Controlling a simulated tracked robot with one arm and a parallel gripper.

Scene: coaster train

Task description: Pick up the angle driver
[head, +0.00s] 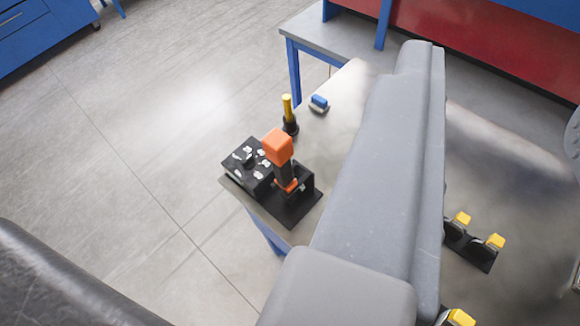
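An orange and black power tool (278,147), which looks like the angle driver, stands upright at the near left corner of a metal table (335,105). Its orange block is on top, and its lower end sits in or on a black holder (298,212); the exact contact is hard to tell. A large grey arm link, which looks like mine, crosses the picture from bottom centre to top, to the right of the tool and apart from it in the picture. My gripper does not show.
A black box with white marks (243,158) stands left of the tool. A yellow-handled item (288,108) and a blue item (319,101) stand behind it. Yellow-topped pieces (487,243) are on the right. Open tiled floor (130,130) lies left.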

